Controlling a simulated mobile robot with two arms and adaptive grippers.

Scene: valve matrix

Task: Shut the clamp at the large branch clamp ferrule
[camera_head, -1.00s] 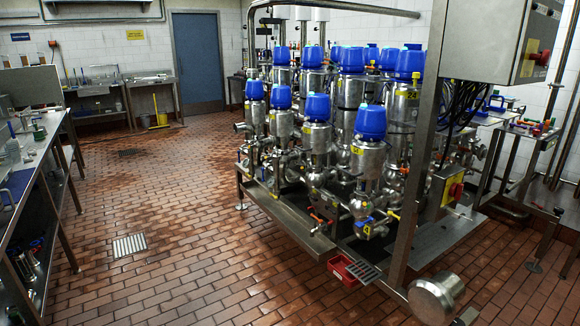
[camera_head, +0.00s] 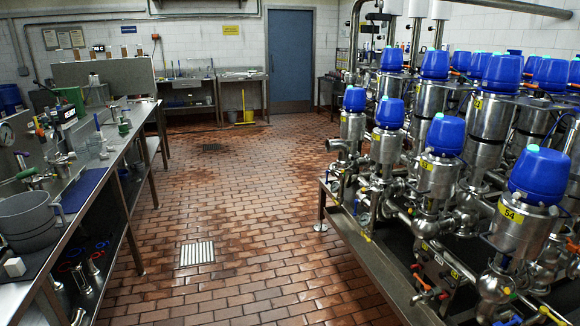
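The valve matrix (camera_head: 440,170) stands on a steel skid at the right, with several steel valves under blue caps. The nearest valve (camera_head: 515,225) carries a yellow S4 label, and the one behind it (camera_head: 435,175) an S3 label. Pipe branches with several clamped joints run low between the valves. I cannot tell which joint is the large branch clamp ferrule, or whether its clamp is open or shut. Neither of my grippers is in view.
A steel workbench (camera_head: 97,178) with a grey jug (camera_head: 28,220) and small parts runs along the left. The tiled floor (camera_head: 250,240) between bench and skid is clear, with a flush drain grate (camera_head: 197,254). A blue door (camera_head: 291,62) and sinks are at the back.

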